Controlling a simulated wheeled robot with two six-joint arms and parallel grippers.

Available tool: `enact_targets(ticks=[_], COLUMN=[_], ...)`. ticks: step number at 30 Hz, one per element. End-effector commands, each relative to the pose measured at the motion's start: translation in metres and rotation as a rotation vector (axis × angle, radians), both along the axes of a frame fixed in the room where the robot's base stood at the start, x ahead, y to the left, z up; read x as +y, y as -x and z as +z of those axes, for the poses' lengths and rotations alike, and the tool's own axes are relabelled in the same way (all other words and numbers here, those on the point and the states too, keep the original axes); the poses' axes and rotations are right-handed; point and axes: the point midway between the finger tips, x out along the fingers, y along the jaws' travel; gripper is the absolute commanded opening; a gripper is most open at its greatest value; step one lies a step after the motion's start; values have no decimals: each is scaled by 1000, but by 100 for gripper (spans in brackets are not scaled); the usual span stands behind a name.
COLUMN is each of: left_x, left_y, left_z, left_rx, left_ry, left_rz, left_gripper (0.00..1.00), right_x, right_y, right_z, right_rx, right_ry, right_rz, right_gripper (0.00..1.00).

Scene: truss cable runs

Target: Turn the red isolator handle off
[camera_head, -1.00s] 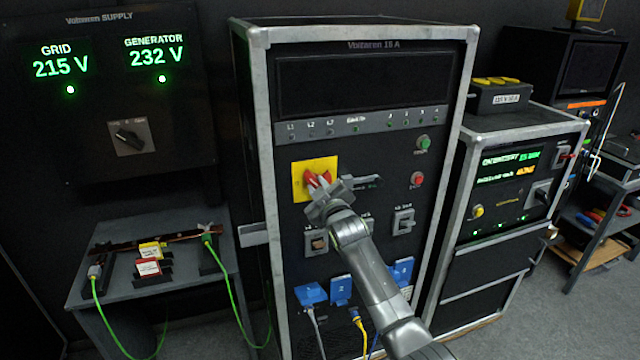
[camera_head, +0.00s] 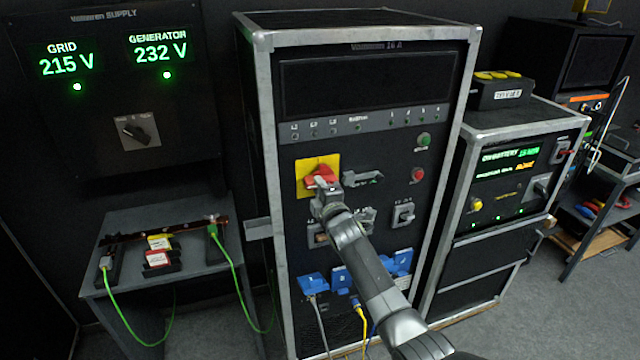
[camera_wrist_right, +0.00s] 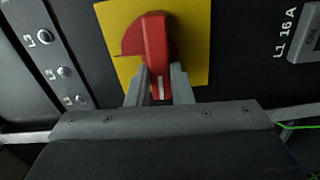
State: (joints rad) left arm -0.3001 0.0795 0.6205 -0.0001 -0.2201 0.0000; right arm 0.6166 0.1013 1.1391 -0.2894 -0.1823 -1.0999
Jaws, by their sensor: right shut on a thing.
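The red isolator handle (camera_head: 321,174) sits on a yellow square plate (camera_head: 303,168) on the front of the tall rack cabinet. My right gripper (camera_head: 322,187) reaches up to it from below and hides part of it. In the right wrist view the red handle (camera_wrist_right: 157,50) stands between the two fingers of my right gripper (camera_wrist_right: 160,83), which is shut on it. There the handle lines up with the fingers, and the yellow plate (camera_wrist_right: 195,35) lies behind it. In the head view the handle lies roughly sideways. My left gripper is not in view.
A dark lever (camera_head: 364,179) is just right of the yellow plate. Green (camera_head: 424,140) and red (camera_head: 418,174) buttons and a breaker switch (camera_head: 403,213) are further right. Blue plugs (camera_head: 313,285) with cables are below. A small table (camera_head: 130,220) stands at the left.

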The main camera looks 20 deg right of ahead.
Motion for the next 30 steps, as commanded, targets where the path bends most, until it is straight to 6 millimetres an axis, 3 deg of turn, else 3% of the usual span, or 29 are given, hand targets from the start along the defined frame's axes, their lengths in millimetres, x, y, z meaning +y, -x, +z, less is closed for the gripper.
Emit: enact_targets(ticks=[21, 22, 26, 30], left_x=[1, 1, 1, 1], left_y=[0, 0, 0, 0], left_z=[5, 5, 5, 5], left_rx=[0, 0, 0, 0], left_ry=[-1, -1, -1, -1], left_rz=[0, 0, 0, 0], left_gripper=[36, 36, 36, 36], right_x=[0, 0, 0, 0], right_y=[0, 0, 0, 0], right_z=[-3, -3, -2, -2], right_rx=[0, 0, -1, -2], right_ry=[76, 76, 75, 74], right_rz=[-1, -1, -1, 0], right_gripper=[0, 23, 40, 42])
